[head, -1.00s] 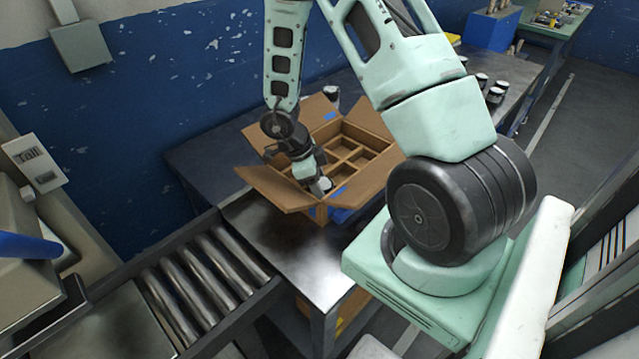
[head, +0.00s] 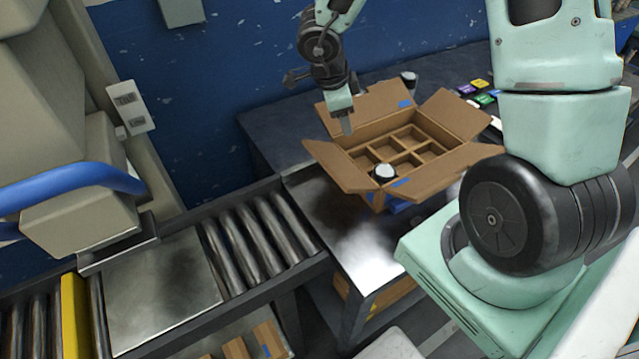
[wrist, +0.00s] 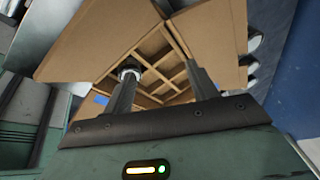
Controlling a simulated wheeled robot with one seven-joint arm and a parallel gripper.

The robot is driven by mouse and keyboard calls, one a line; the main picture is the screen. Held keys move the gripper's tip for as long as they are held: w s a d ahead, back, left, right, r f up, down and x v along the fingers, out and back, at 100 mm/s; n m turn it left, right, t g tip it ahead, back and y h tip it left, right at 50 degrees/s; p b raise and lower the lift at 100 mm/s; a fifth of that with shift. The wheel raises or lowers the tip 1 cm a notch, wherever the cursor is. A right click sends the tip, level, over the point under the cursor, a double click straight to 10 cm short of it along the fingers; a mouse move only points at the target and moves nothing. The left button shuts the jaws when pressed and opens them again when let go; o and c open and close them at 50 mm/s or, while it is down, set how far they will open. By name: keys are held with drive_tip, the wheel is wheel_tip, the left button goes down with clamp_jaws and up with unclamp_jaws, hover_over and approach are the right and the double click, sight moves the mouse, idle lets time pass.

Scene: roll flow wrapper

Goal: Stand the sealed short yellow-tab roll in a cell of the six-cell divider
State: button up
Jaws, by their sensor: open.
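The six-cell divider (head: 408,150) sits inside an open cardboard box (head: 432,182) with its flaps spread. A roll with a white top and dark side (head: 383,172) stands upright in the near-left corner cell, its top showing above the divider; it also shows in the wrist view (wrist: 130,70). No yellow tab can be made out on it. My gripper (head: 346,128) is above the box's far-left side, apart from the roll. In the wrist view my gripper (wrist: 160,84) has its two fingers apart with nothing held between them.
The box stands on a dark table, its near end metallic (head: 345,225). A roller conveyor (head: 258,232) joins at the left. Another dark roll (head: 408,80) stands behind the box. Coloured labelled pads (head: 482,92) lie at the back right.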

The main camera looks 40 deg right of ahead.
drive_tip(key=w+a+r+n+t+y, duration=0.1)
drive_tip(key=w+a+r+n+t, duration=0.15)
drive_tip(key=a, duration=0.25)
drive_tip(key=w+a+r+n+t+y, duration=0.1)
drive_tip(key=w+a+r+n+t, duration=0.1)
drive_tip(key=a+n, duration=0.25)
drive_tip(key=s+a+r+n+y, duration=0.25)
drive_tip(key=a+n, duration=0.25)
drive_tip(key=a, duration=0.3)
drive_tip(key=s+a+r+n+y, duration=0.25)
drive_tip(key=s+a+n, duration=0.2)
drive_tip(key=a, duration=0.35)
drive_tip(key=s+a+n+g+y, duration=0.25)
drive_tip(key=s+a+n, duration=0.25)
drive_tip(key=s+n, duration=0.3)
drive_tip(key=s+d+n+g+h, duration=0.1)
drive_tip(key=s+d+n+h, duration=0.1)
drive_tip(key=s, duration=0.4)
drive_tip(key=s+d+n+g+h, duration=0.1)
drive_tip(key=s+d+n+h, duration=0.1)
drive_tip(key=s+n, duration=0.3)
drive_tip(key=shift+s+d+f+g+h, duration=0.2)
drive_tip(key=shift+s+d+g+h, duration=0.25)
drive_tip(key=shift+s, duration=0.55)
